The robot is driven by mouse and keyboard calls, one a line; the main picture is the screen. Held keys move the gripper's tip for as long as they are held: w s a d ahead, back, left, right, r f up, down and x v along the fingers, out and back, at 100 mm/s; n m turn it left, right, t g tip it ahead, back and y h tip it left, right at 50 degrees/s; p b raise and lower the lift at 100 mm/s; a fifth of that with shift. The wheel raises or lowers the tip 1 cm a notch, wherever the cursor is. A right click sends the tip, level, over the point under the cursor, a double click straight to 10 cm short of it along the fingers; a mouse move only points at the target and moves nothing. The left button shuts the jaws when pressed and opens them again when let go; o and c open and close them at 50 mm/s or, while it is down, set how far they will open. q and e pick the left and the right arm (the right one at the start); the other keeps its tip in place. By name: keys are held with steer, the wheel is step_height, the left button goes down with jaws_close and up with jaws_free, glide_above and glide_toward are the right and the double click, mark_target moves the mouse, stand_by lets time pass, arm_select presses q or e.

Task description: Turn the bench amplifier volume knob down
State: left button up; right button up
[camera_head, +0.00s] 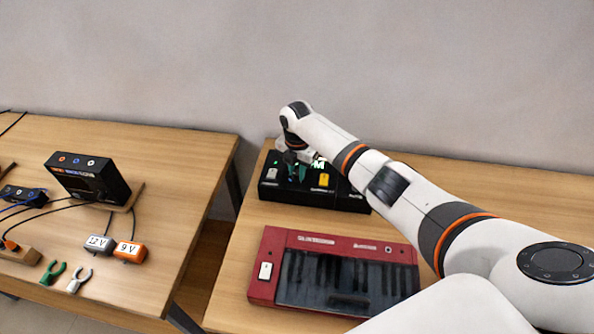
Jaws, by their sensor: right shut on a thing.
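A black box, which looks like the bench amplifier (338,197), sits at the back of the right table with coloured controls on its top. My right arm reaches over it from the right. My right gripper (293,172) points down onto its top, left of the yellow control, and is shut on what appears to be the volume knob. The knob itself is hidden by the fingers, and its setting cannot be read. My left gripper is not in view.
A red keyboard (268,246) lies in front of the amplifier. The left table holds a black device (98,185), a white adapter (98,243), an orange adapter (130,252), and green (53,272) and white (79,280) clips. A gap separates the tables.

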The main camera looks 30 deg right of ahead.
mark_target(297, 172)
steer(key=shift+w+n, duration=0.1)
steer(key=shift+n, duration=0.9)
steer(key=o, duration=1)
step_height(297, 172, up, 12)
steer(key=b, duration=0.2)
steer(key=shift+b, duration=0.4)
